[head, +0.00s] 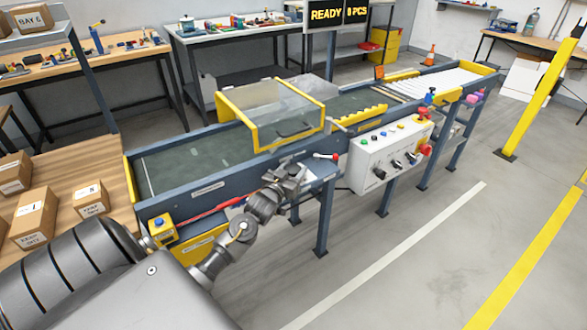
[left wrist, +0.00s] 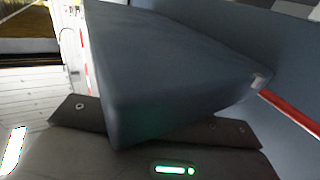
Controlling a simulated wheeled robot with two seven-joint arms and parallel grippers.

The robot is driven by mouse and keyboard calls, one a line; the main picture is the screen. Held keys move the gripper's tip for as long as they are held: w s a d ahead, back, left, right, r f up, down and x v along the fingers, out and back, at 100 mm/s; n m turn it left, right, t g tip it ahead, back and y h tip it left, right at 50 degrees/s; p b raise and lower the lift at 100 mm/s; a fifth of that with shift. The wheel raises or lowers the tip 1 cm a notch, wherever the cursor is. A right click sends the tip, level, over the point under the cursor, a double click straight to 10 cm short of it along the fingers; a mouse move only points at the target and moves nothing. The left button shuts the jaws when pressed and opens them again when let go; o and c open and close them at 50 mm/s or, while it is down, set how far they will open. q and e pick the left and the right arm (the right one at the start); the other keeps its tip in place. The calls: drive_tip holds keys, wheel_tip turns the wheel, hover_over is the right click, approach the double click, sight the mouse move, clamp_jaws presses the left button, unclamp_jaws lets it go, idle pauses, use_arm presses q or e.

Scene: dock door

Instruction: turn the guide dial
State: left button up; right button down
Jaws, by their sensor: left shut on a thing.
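My left gripper (head: 290,173) is at the near side of the conveyor (head: 215,185), just left of a small blue-grey ledge (head: 318,170). In the left wrist view a large smooth blue-grey block (left wrist: 170,70) fills the middle, between the dark fingers, and the gripper is shut on it. I cannot tell whether this block is the guide dial; no dial face shows there. My right gripper is not in view.
A grey control box (head: 362,160) with buttons, black knobs and a red stop button (head: 425,149) hangs right of the gripper. A red cord (head: 210,211) runs along the conveyor side. A clear yellow-framed guard (head: 262,135) covers the belt. Cartons (head: 33,216) stand left. The right floor is open.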

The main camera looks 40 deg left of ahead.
use_arm(q)
drive_tip(key=shift+d+r+n+y, duration=0.15)
drive_tip(key=shift+n+y, duration=0.25)
drive_tip(key=shift+y, duration=0.2)
drive_tip(key=shift+n+g+y+p, duration=0.3)
drive_tip(key=shift+n+y+p, duration=0.1)
drive_tip(key=shift+y+p, duration=0.15)
drive_tip(key=n+g+y, duration=0.1)
drive_tip(key=n+y, duration=0.1)
drive_tip(key=shift+y+p, duration=0.35)
drive_tip(key=n+g+y, duration=0.2)
drive_tip(key=y, duration=0.1)
drive_tip(key=shift+w+f+n+g, duration=0.1)
drive_tip(key=shift+f+n+g, duration=0.1)
drive_tip(key=shift+n+g, duration=0.1)
drive_tip(key=n+g+y+b, duration=0.1)
drive_tip(key=n+g+y, duration=0.1)
drive_tip(key=shift+f+g+y, duration=0.1)
drive_tip(key=shift+g+y, duration=0.3)
drive_tip(key=shift+n+g+y+b, duration=0.35)
drive_tip(key=shift+n+g+y, duration=0.15)
drive_tip(key=shift+n+g, duration=0.25)
drive_tip(key=shift+g, duration=0.35)
drive_tip(key=shift+n+g+y+b, duration=0.3)
drive_tip(key=shift+n+b, duration=0.05)
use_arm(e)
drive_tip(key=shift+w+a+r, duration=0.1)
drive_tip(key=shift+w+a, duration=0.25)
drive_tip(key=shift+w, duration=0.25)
